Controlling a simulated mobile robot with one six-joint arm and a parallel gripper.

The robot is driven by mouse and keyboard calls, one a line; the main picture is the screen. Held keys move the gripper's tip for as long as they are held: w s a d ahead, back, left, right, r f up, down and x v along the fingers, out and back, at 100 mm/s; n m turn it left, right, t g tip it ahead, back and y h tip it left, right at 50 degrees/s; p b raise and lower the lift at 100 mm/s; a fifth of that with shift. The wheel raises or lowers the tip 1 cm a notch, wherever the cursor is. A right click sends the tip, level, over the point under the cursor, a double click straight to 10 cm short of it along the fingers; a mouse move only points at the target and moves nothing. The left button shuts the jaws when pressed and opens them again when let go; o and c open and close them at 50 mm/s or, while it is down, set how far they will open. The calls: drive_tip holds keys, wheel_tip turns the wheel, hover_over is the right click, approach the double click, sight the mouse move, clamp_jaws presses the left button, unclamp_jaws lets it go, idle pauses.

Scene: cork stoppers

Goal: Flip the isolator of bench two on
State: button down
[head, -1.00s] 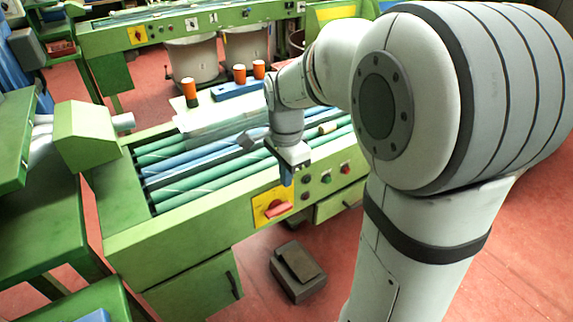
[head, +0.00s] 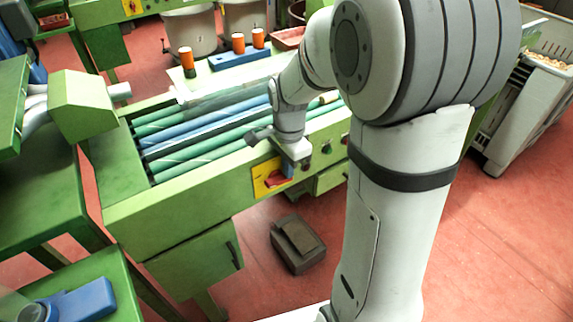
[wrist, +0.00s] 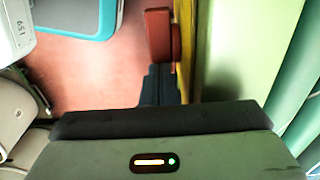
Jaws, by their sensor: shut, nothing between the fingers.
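The isolator's red knob (head: 275,181) sits on a yellow plate (head: 259,180) on the front of the near green bench (head: 170,215). My gripper (head: 287,170) is shut and empty, pointing down just in front of the plate, and its fingers partly cover the knob. In the wrist view the dark shut fingertips (wrist: 160,85) lie very close to the red knob (wrist: 161,36), which juts from the yellow plate edge (wrist: 184,50). I cannot tell whether they touch, or the knob's exact angle.
Round buttons (head: 326,148) are right of the plate. Blue and green rollers (head: 200,145) fill the bench top. Orange-topped containers (head: 238,42) stand behind. A dark pedal box (head: 298,243) is on the floor below. Another yellow plate (head: 132,6) shows on the far bench.

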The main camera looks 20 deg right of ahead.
drive_tip(key=shift+d+f, duration=0.1)
drive_tip(key=shift+d, duration=0.1)
drive_tip(key=shift+a, duration=0.1)
drive_tip(key=shift+s+a+r, duration=0.25)
drive_tip(key=shift+a+r, duration=0.1)
drive_tip(key=shift+a, duration=0.3)
drive_tip(key=shift+p, duration=0.3)
wheel_tip(320, 180, up, 14)
drive_tip(key=p, duration=0.4)
drive_tip(key=shift+p, duration=0.3)
drive_tip(key=shift+w+d, duration=0.1)
